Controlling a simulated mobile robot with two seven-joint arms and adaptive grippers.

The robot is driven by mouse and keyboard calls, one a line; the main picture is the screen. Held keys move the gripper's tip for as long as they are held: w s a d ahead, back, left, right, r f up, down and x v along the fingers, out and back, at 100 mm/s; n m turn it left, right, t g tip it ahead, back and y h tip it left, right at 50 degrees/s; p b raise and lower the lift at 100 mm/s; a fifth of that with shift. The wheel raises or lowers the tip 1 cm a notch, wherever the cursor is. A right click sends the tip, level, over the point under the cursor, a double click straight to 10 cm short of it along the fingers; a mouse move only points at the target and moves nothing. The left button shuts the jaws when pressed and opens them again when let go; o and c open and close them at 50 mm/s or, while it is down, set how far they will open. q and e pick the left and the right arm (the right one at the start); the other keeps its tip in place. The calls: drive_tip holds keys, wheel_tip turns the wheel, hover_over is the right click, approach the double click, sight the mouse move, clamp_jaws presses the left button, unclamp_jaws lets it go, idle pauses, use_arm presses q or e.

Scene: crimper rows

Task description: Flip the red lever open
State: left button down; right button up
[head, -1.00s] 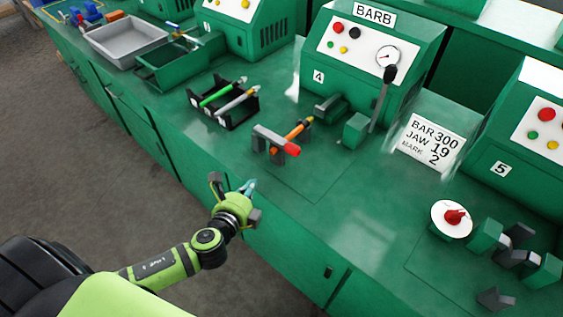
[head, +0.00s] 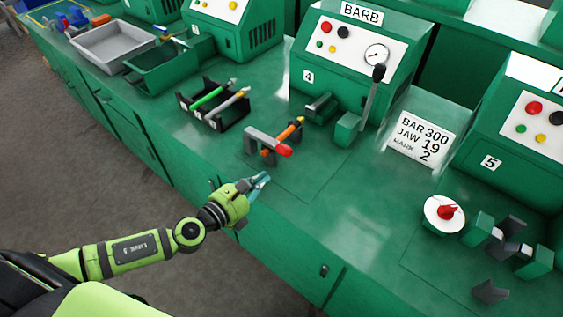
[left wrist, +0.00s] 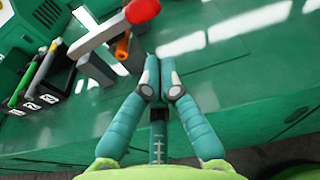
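The red lever (head: 284,151) is a grey bar with a red tip, on a grey clamp stand in front of station 4. It lies roughly flat. An orange-handled tool (head: 283,134) sits in the stand under the bar. In the left wrist view the red tip (left wrist: 142,11) is at the top, just left of centre, beyond my fingertips. My left gripper (head: 262,181) is at the bench's front edge, nearer than the lever and apart from it. In the left wrist view its fingers (left wrist: 160,66) are together with nothing visible between them. My right gripper is not in view.
A black rack (head: 213,104) with several tools stands left of the clamp. The station 4 machine (head: 325,80) with a black-knobbed handle (head: 379,73) is behind. A sign (head: 420,139) and a white dial with a red knob (head: 445,214) are to the right. The bench front is clear.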

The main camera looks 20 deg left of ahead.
sight(268, 140)
use_arm(q)
drive_tip(key=x, duration=0.8)
drive_tip(key=shift+w+d+f+p, duration=0.1)
drive_tip(key=shift+w+f+p, duration=0.05)
drive_tip(key=shift+w+p, duration=0.2)
drive_tip(key=shift+s, duration=0.1)
drive_tip(key=shift+d+r+n+p, duration=0.1)
drive_tip(key=shift+r+n+p, duration=0.2)
drive_tip(key=shift+r, duration=0.25)
